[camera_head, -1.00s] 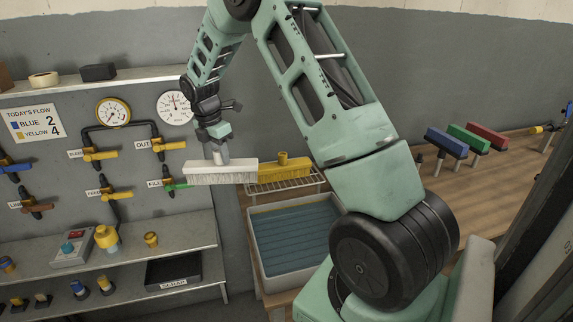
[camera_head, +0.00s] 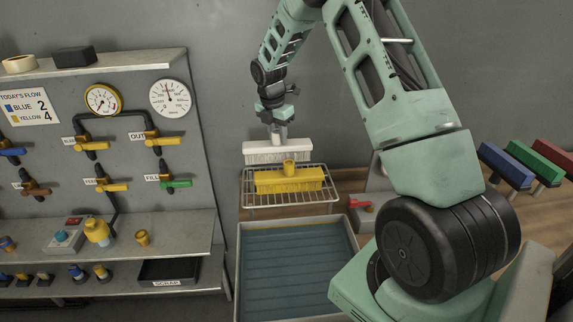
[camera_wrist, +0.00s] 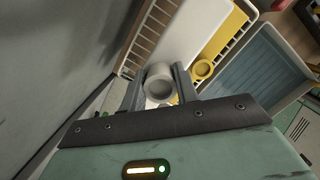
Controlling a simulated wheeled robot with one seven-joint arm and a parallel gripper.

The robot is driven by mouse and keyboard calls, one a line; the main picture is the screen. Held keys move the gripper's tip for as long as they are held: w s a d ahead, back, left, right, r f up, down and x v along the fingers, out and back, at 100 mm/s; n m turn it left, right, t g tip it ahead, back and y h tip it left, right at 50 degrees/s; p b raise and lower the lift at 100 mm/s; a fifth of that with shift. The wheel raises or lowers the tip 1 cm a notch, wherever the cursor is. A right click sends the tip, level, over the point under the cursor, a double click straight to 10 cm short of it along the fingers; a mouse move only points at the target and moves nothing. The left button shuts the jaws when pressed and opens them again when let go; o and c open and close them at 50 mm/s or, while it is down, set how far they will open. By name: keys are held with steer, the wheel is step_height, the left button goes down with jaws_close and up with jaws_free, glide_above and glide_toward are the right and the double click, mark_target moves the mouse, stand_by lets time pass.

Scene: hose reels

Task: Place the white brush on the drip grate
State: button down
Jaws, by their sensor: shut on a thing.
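The white brush (camera_head: 277,152) is held by its grey stub in my gripper (camera_head: 279,131), which is shut on it. In the head view it hangs at the back part of the drip grate (camera_head: 322,194), behind the yellow brush; whether its bristles touch the wires I cannot tell. The yellow brush (camera_head: 288,181) lies on the front part of the grate. In the wrist view the white brush (camera_wrist: 178,45) lies under my gripper (camera_wrist: 159,85), its round stub between the fingers, with grate wires (camera_wrist: 143,40) to its left.
A grey basin (camera_head: 240,262) with blue ridged inside stands in front of the grate. A pipe panel and shelves fill the left.

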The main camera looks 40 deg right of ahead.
mark_target(278, 154)
step_height(278, 154, down, 8)
steer(key=p, duration=0.2)
steer(key=shift+r+p, duration=0.25)
steer(key=shift+p, duration=0.05)
steer(key=shift+f, duration=0.1)
steer(key=c, duration=1.1)
jaws_free()
steer(key=shift+o, duration=0.2)
